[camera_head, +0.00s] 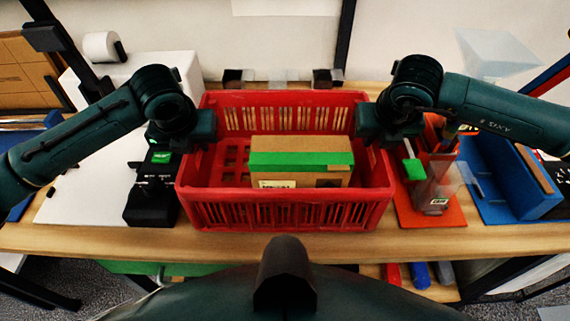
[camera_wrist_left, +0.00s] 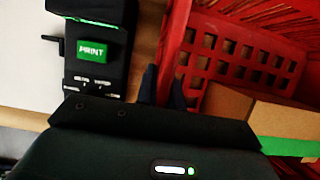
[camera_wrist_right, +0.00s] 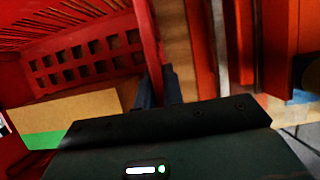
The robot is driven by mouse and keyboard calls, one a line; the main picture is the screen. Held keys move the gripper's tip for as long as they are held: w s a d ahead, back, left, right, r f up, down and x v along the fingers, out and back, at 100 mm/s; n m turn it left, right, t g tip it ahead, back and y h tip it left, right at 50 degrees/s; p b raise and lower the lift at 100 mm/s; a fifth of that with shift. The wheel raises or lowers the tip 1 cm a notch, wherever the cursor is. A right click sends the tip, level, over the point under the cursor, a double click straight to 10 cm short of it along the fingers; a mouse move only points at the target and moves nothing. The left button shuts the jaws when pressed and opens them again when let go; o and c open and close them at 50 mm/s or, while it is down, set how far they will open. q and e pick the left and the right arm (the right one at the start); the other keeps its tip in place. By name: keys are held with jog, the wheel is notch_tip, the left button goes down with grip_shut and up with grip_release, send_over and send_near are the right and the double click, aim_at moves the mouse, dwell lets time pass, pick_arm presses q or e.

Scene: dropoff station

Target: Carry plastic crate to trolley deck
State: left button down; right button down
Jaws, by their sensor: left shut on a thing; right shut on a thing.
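A red plastic crate (camera_head: 290,212) stands on the wooden table in the middle of the head view, with a cardboard box with green tape (camera_head: 300,162) inside it. My left gripper (camera_head: 198,142) is shut on the crate's left wall; in the left wrist view its fingers (camera_wrist_left: 163,88) straddle the crate's wall (camera_wrist_left: 180,40). My right gripper (camera_head: 376,138) is shut on the crate's right wall; in the right wrist view its fingers (camera_wrist_right: 158,88) are on either side of the wall (camera_wrist_right: 148,40). The trolley deck cannot be made out.
A black label printer (camera_head: 153,190) stands close to the crate's left side. A red-orange tray (camera_head: 430,214) with a clear container is close on the right, with a blue bin (camera_head: 520,190) beyond. The table's front edge (camera_head: 120,238) runs near the crate.

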pick_arm(q)
jog(key=shift+w+r, duration=0.1)
jog(key=shift+r, duration=0.1)
pick_arm(e)
jog(key=shift+w+r, duration=0.1)
jog(key=shift+r, duration=0.1)
